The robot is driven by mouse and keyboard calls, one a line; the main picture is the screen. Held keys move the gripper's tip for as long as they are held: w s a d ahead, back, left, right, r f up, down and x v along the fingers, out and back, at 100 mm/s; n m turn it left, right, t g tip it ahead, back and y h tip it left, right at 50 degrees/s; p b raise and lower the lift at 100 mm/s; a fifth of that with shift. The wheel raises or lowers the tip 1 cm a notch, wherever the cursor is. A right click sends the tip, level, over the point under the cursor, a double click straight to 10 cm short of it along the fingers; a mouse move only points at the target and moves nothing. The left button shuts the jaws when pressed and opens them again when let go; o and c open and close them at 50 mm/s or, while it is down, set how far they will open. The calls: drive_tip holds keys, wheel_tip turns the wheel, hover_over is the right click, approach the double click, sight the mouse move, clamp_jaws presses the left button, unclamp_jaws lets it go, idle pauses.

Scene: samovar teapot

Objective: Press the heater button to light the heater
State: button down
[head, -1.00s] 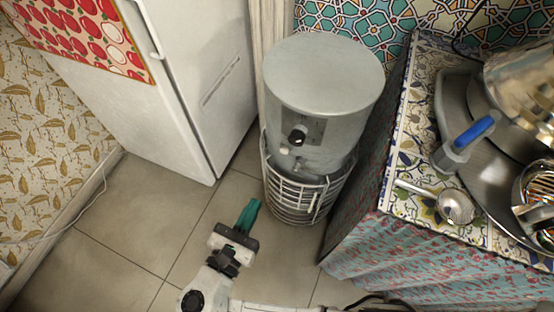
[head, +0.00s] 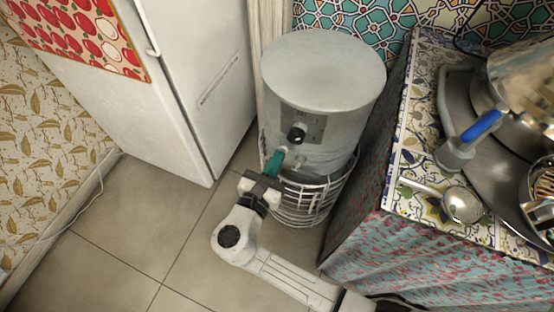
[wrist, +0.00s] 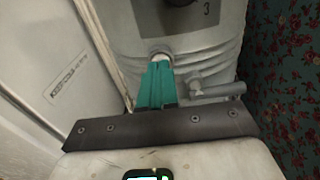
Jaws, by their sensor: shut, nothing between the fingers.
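The heater (head: 320,85) is a grey upright cylinder with a wire guard around its lower part, between the fridge and the counter. A black knob (head: 297,132) sits on a dark plate on its front. In the wrist view, a round pale button (wrist: 160,57) on the heater (wrist: 205,65) is just beyond my fingertips and partly hidden by them. A small grey lever or pipe (wrist: 215,90) sticks out to its right. My gripper (head: 280,152) has teal fingers, shut and empty. In the wrist view, my gripper (wrist: 158,68) points at the button and seems to touch or nearly touch it.
A white fridge (head: 195,80) stands close on the left. A cloth-covered counter (head: 400,195) on the right holds a metal tray, a strainer (head: 460,205) and a blue-handled vessel (head: 480,128). The tiled floor (head: 125,230) at the front left is clear.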

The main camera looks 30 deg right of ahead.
drive_tip(key=shift+w+d, duration=0.15)
drive_tip(key=shift+d, duration=0.1)
